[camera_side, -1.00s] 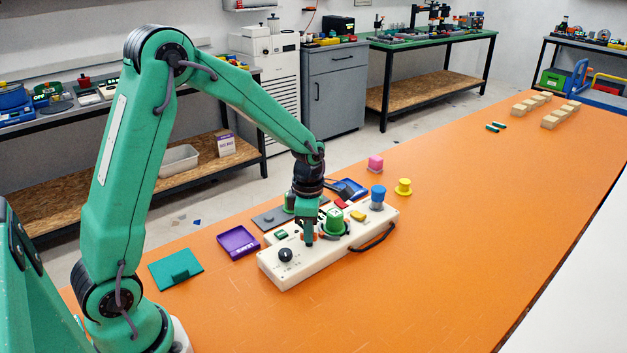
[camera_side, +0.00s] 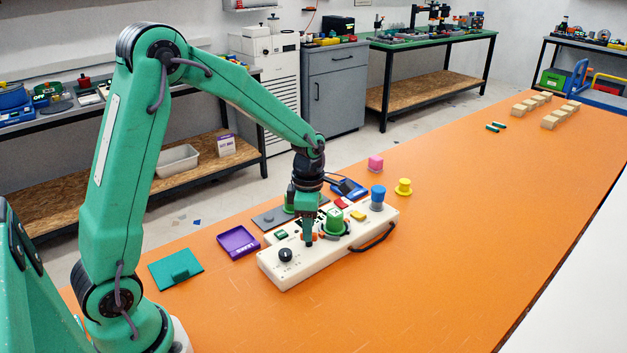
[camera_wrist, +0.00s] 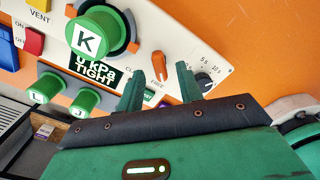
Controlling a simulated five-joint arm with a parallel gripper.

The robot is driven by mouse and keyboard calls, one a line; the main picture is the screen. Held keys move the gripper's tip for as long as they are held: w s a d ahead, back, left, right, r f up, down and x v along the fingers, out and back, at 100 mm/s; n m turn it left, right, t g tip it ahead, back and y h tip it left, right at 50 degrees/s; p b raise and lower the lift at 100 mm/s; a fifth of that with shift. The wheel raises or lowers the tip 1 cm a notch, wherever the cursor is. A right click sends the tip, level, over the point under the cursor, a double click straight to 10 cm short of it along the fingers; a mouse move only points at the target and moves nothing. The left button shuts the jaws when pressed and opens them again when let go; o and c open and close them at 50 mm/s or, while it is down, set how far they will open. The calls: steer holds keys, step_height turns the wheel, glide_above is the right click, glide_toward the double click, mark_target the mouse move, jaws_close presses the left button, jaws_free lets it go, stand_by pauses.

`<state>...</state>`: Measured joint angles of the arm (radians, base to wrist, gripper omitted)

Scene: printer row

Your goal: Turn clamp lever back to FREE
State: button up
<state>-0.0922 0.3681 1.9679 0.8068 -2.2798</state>
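The orange clamp lever (camera_wrist: 159,66) stands on the cream control panel (camera_wrist: 155,20) in the wrist view. It shows in the gap between my fingertips, with clear space on each side. Small lettering lies at its two ends, one word seemingly FREE, partly covered. My gripper (camera_wrist: 159,83) is open and empty. In the side view my gripper (camera_side: 308,240) points down over the panel (camera_side: 290,270), near its front-left part. From there the lever is mostly hidden by the fingers. I cannot tell the height of the fingertips over the panel.
A green K piece (camera_wrist: 87,40) sits beside a display reading 0 kPa TIGHT (camera_wrist: 93,69). A black timer dial (camera_wrist: 203,82) is close to the right finger. Green L (camera_wrist: 45,88) and J (camera_wrist: 84,100) pieces stand nearby. Orange table (camera_side: 450,230) is clear to the right.

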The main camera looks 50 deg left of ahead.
steer(key=shift+r, duration=3.25)
steer(key=s+d+r+m+t, duration=0.2)
steer(key=s+r+m, duration=0.3)
steer(key=s+m, duration=0.4)
steer(key=s+d+r+m+t, duration=0.1)
steer(key=s+r+m+t, duration=0.2)
steer(key=s+m, duration=0.7)
step_height(320, 180, up, 2)
steer(key=m, duration=0.8)
steer(key=shift+d+r+t, duration=0.15)
steer(key=shift+d+t, duration=0.15)
steer(key=shift+d, duration=0.1)
